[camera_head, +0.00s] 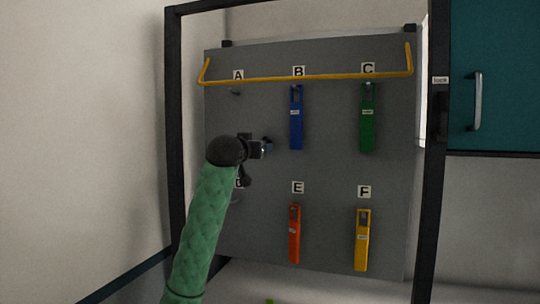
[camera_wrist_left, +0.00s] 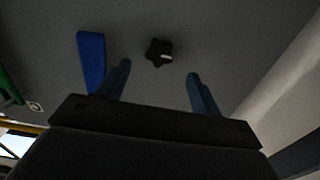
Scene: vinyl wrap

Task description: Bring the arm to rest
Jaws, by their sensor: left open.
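My left gripper (camera_head: 264,147) is at the end of my green-sleeved arm, in front of the grey panel (camera_head: 330,180), between the A and D labels and left of the blue tag (camera_head: 296,118). In the left wrist view the two fingers of the gripper (camera_wrist_left: 160,85) are spread with nothing between them. A black star-shaped knob (camera_wrist_left: 158,52) shows on the panel beyond the fingertips, apart from them. The blue tag (camera_wrist_left: 91,60) shows to its left there. My right gripper is in neither view.
A green tag (camera_head: 367,120), an orange tag (camera_head: 294,235) and a yellow tag (camera_head: 362,240) hang on the panel. A yellow bar (camera_head: 310,78) crosses its top. A dark frame (camera_head: 174,120) surrounds the panel. A teal cabinet (camera_head: 500,80) is at right.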

